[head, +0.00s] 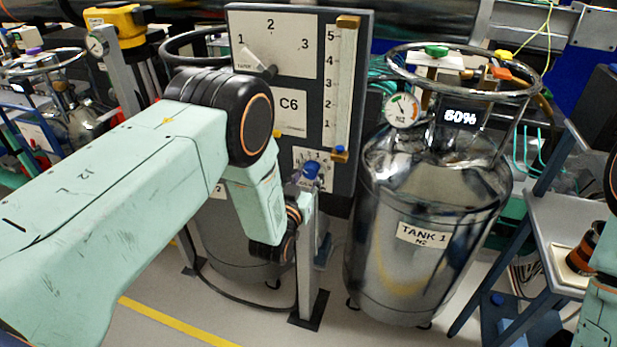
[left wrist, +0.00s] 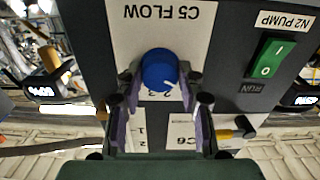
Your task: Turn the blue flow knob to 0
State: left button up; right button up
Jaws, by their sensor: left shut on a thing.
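The blue flow knob (left wrist: 159,70) sits on a white plate (left wrist: 190,20) marked C5 FLOW, upside down in the left wrist view. A short pale mark on the knob's face points down and right in that view. Part of the scale shows below it; the 0 cannot be made out. My left gripper (left wrist: 161,82) has a purple finger on each side of the knob and is shut on it. In the head view the knob (head: 311,169) is a small blue shape at the tip of my left gripper (head: 306,180). My right gripper is out of view.
A green N2 PUMP switch (left wrist: 268,58) is beside the knob. The tall panel with a flow gauge (head: 341,90) stands behind. The steel TANK 1 (head: 425,260) with a 60% display stands close on the right.

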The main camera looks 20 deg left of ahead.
pick_arm(q)
jog(key=shift+w+r+n, duration=0.1)
jog(key=shift+r+n, duration=0.15)
jog(key=shift+n, duration=0.95)
jog(key=o, duration=1.2)
jog(key=shift+f, duration=0.1)
jog(key=shift+s+f, duration=0.1)
jog(key=shift+s, duration=0.1)
jog(key=shift+s, duration=0.3)
jog(key=s, duration=1.1)
jog(key=shift+s+a, duration=0.1)
jog(key=shift+a, duration=0.1)
